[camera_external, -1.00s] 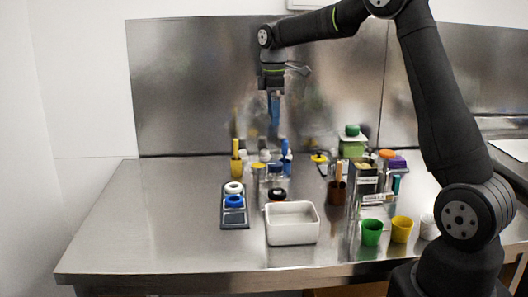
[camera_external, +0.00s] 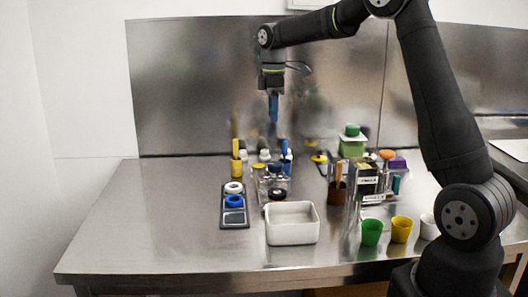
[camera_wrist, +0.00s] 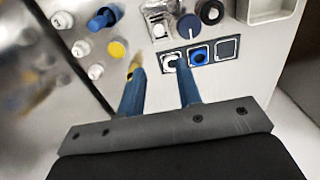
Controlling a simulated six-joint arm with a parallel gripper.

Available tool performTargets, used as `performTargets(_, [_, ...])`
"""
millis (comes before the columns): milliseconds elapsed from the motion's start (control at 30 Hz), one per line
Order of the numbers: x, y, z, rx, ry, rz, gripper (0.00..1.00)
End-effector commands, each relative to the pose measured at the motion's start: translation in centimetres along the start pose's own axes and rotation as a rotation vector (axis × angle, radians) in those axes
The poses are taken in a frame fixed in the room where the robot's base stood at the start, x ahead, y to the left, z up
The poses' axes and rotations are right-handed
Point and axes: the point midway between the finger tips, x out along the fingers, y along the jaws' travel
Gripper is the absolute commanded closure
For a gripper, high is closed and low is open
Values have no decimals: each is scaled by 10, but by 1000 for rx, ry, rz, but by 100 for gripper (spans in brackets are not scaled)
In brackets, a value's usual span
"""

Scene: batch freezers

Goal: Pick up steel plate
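A small square grey plate, seemingly the steel plate (camera_external: 234,218), lies in the front slot of a dark tray (camera_external: 224,206) on the left of the bench. A blue ring (camera_external: 234,201) and a white ring (camera_external: 234,187) lie behind it in the same tray. In the wrist view the grey plate (camera_wrist: 228,49) is at the right end of the tray. My gripper (camera_external: 273,118) hangs high above the back of the bench, pointing down. In the wrist view its two blue fingers (camera_wrist: 160,72) are apart, with nothing held between them.
A white bin (camera_external: 292,238) stands right of the tray. Clear containers (camera_external: 271,183) and several bottles stand behind. Green (camera_external: 371,232) and yellow (camera_external: 401,229) cups stand at the front right. The bench's left side is clear.

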Motion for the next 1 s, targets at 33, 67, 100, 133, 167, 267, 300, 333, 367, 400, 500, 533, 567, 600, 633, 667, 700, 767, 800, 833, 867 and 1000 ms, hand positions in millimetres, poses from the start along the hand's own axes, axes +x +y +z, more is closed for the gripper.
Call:
performTargets(33, [-1, 0, 0, 0, 0, 0, 68])
performTargets(67, [-2, 1, 0, 0, 0, 1, 68])
performTargets(100, [-7, 4, 1, 1, 1, 2, 68])
performTargets(133, [-11, 5, 1, 1, 2, 3, 68])
performTargets(167, [-13, 6, 1, 1, 1, 2, 68])
performTargets(267, [-6, 5, 1, 0, -1, -1, 68])
performTargets(300, [-1, 5, 1, 0, -1, -2, 68])
performTargets(333, [3, 5, 1, 0, -2, -3, 68])
performTargets(367, [9, 5, 1, 0, -2, -3, 68])
performTargets(400, [18, 5, 2, 0, -3, -4, 68])
performTargets(500, [40, 5, 2, 0, -2, -4, 68])
performTargets(533, [47, 5, 2, 0, -2, -4, 68])
performTargets(567, [54, 5, 1, 0, -2, -4, 68])
performTargets(600, [63, 4, 2, 0, -3, -5, 68])
performTargets(633, [69, 5, 2, 0, -2, -4, 68])
performTargets(667, [75, 5, 1, 0, -2, -3, 68])
performTargets(700, [83, 5, 1, 0, -2, -3, 68])
performTargets(767, [93, 4, 2, 0, -2, -4, 68])
performTargets(800, [98, 5, 1, 0, -1, -2, 68])
performTargets(833, [101, 5, 1, 0, -1, -1, 68])
performTargets(867, [104, 5, 1, 0, -1, -1, 68])
performTargets(1000, [111, 5, 1, 0, 0, 0, 68])
